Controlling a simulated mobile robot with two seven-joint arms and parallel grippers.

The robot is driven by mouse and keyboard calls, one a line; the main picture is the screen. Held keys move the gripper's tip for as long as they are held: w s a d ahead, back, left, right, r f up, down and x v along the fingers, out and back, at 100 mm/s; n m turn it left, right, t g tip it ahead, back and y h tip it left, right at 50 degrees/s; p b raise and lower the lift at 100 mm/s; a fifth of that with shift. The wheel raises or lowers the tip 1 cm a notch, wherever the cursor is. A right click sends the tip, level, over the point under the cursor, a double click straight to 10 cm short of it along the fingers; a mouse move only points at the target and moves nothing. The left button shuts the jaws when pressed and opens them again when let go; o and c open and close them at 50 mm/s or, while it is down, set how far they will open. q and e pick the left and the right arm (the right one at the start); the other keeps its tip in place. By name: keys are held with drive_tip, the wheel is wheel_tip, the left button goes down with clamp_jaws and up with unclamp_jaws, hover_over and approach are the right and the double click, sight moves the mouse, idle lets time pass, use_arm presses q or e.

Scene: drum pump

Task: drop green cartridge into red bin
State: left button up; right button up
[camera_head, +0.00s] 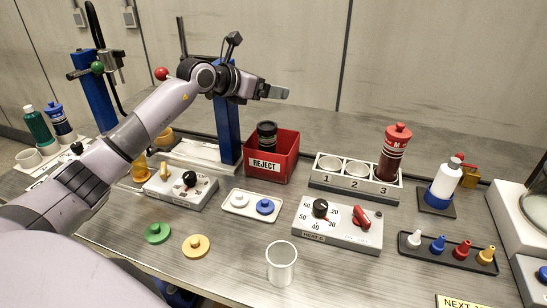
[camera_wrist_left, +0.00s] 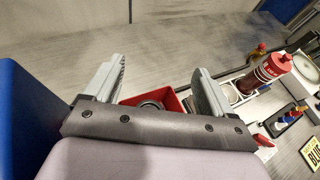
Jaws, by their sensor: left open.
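The red bin (camera_head: 284,163), labelled REJECT, stands at the back middle of the bench. A dark cylinder (camera_head: 266,136) with a black top and a greenish tint stands in it, its top above the rim. It looks like the green cartridge, but its colour is hard to make out. My left gripper (camera_head: 276,92) is above the bin, open and empty, apart from the cylinder. In the left wrist view the bin (camera_wrist_left: 166,99) and the cylinder's dark round top (camera_wrist_left: 151,106) show between the spread fingers (camera_wrist_left: 157,70). My right gripper is not in view.
A blue post (camera_head: 227,130) stands left of the bin. Right of it, a numbered rack (camera_head: 350,185) holds a red cartridge (camera_head: 393,153) at 3. A green bottle (camera_head: 38,126) stands far left. A clear cup (camera_head: 281,264) stands at the front.

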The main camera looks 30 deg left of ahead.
use_arm(q)
wheel_tip(320, 180, up, 13)
idle(0.3)
drive_tip(key=shift+s, duration=0.1)
idle(0.4)
